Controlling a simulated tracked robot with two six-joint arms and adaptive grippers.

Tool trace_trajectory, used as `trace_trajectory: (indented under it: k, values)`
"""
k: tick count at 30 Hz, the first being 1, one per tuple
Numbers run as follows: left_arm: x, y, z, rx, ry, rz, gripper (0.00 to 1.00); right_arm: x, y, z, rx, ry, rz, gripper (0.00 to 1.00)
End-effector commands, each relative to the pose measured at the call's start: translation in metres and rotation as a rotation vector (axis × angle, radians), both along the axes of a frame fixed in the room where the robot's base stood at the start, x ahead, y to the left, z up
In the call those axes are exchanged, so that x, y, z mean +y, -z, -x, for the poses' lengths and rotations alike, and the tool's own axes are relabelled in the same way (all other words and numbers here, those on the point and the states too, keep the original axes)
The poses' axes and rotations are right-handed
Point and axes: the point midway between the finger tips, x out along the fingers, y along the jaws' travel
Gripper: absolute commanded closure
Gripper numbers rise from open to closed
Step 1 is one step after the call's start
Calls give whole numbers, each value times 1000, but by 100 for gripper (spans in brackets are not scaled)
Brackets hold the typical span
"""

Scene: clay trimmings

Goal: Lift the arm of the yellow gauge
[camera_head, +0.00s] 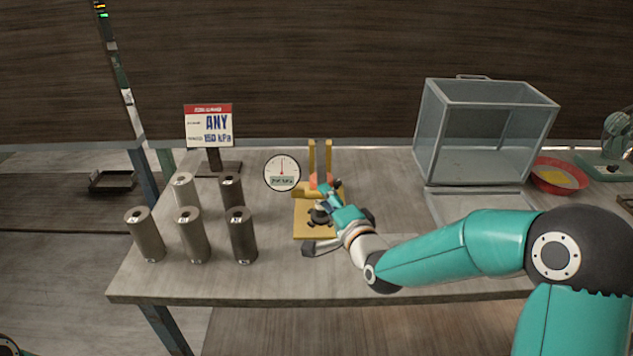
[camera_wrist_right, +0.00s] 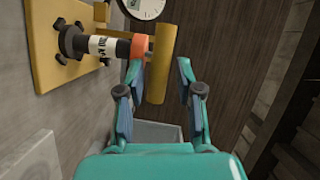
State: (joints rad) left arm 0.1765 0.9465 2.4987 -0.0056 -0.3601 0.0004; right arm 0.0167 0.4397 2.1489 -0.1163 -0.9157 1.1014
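The yellow gauge has a flat yellow base plate (camera_head: 303,231), two yellow uprights (camera_head: 312,155) and a round white dial (camera_head: 282,173) with a red needle. Its yellow arm (camera_head: 303,190) shows as a bar in the right wrist view (camera_wrist_right: 160,50), joined to an orange collar (camera_wrist_right: 140,47). A black-and-white cylinder (camera_wrist_right: 104,46) sits between collar and plate. My right gripper (camera_head: 328,192) reaches the gauge from the right. In the wrist view its fingers (camera_wrist_right: 157,82) are open, with the bar between them and gaps on both sides; contact is not visible.
Several grey metal cylinders (camera_head: 192,240) stand left of the gauge. Behind them a sign (camera_head: 209,126) reads "ANY" and "150 kPa". A clear-walled case (camera_head: 485,130) and a red bowl (camera_head: 545,185) with something yellow are at the right. The front table strip (camera_head: 230,282) is clear.

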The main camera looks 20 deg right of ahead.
Motion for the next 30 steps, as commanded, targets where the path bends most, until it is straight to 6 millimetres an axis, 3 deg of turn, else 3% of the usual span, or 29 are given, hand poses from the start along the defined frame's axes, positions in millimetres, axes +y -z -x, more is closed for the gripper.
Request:
trace_trajectory:
  k: [3, 9, 22, 28, 30]
  values:
    - [0, -10, 0, 0, 0, 0, 100, 3, 0, -24, 2, -1, 0, 65]
    - [0, -16, 0, 0, 0, 0, 100, 5, 3, -49, 2, -1, 0, 65]
    - [0, -17, 0, 0, 0, 0, 100, 5, 5, -57, 2, 1, 0, 65]
    - [0, -17, 0, 0, 0, 0, 100, 5, 5, -57, 3, 2, 0, 98]
    - [0, -17, 0, 0, 0, 0, 100, 5, 6, -56, 4, 2, 1, 100]
